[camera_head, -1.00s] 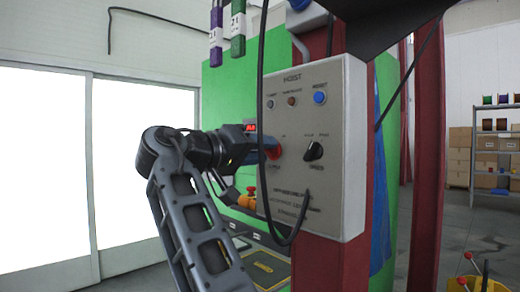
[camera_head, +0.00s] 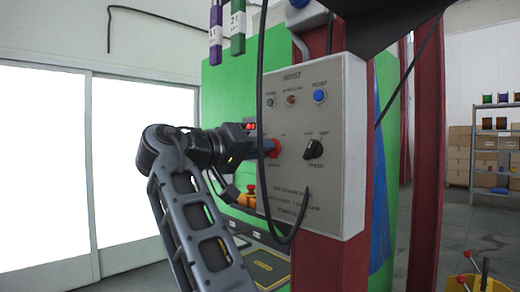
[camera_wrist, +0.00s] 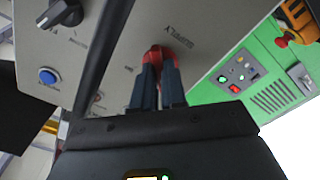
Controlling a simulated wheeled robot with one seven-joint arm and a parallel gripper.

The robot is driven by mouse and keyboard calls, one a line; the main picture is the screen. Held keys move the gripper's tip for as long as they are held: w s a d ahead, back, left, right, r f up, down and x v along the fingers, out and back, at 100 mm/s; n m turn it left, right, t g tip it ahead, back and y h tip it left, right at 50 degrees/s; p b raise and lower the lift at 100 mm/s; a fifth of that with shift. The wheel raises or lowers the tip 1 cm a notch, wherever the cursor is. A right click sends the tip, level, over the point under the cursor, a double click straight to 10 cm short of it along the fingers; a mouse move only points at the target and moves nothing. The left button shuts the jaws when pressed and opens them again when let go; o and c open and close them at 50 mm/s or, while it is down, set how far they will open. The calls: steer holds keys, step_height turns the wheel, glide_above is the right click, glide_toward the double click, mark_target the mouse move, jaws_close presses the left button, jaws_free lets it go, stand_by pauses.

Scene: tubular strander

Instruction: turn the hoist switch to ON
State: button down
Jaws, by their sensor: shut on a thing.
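The hoist panel (camera_head: 335,190) is a grey box labelled HOIST on a red post in the head view. Its red switch knob (camera_head: 275,148) sits at the left of the face; it also shows in the wrist view (camera_wrist: 157,54). My gripper (camera_head: 266,147) reaches in from the left, and in the wrist view both fingers (camera_wrist: 157,85) are shut on the red knob. The fingers cover much of the knob, and I cannot read which position it points to.
A black rotary knob (camera_head: 313,149) is right of the red one. A blue button (camera_head: 320,96) and small lamps are above. A black cable (camera_head: 261,110) hangs across the panel's left side, close to my gripper. A green machine (camera_wrist: 262,70) stands behind.

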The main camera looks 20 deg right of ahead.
steer(key=shift+f, duration=0.1)
steer(key=shift+s+m+b, duration=0.1)
steer(key=shift+m+b, duration=5)
steer(key=shift+m, duration=3.7)
steer(key=c, duration=1.2)
jaws_free()
steer(key=shift+v, duration=3.9)
